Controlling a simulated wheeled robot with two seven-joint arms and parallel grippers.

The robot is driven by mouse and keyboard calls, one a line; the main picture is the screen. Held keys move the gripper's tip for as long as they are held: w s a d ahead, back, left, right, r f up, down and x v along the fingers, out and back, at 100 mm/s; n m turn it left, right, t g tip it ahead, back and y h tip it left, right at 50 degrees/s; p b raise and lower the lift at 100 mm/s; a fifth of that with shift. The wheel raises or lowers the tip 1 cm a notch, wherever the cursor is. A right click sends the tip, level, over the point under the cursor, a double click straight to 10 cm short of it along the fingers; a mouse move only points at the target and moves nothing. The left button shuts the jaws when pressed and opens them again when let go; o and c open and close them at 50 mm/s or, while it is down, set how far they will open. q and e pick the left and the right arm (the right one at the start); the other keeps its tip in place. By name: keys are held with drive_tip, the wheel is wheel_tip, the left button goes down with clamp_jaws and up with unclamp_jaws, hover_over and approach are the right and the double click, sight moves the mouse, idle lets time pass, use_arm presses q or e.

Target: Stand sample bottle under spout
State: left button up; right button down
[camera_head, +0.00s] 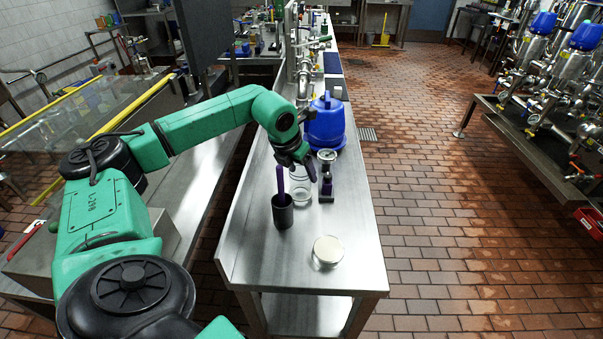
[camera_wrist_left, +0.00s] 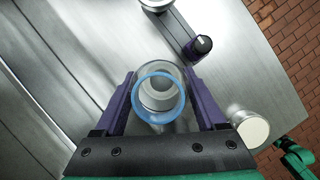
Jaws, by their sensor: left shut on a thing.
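My left gripper (camera_head: 297,174) is over the near part of the steel bench. Its purple fingers stand on either side of a clear sample bottle (camera_head: 301,192) and are shut on it. In the left wrist view the bottle (camera_wrist_left: 160,96) shows its bluish round rim from above, between the fingertips. I cannot tell if its bottom touches the bench. A gauge-topped fitting with a dark purple part (camera_head: 327,188) stands close to the right of the bottle. I cannot clearly make out which part is the spout.
A dark cup (camera_head: 283,212) stands just in front of the bottle. A round pale-topped container (camera_head: 327,251) is nearer the bench's front edge. A blue-domed unit (camera_head: 325,123) and steel piping (camera_head: 303,78) stand farther back. The bench front (camera_head: 270,262) is mostly bare.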

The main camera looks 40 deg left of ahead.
use_arm(q)
drive_tip(key=shift+f, duration=0.75)
drive_tip(key=shift+f, duration=0.2)
drive_tip(key=o, duration=1.3)
drive_tip(key=shift+r, duration=0.15)
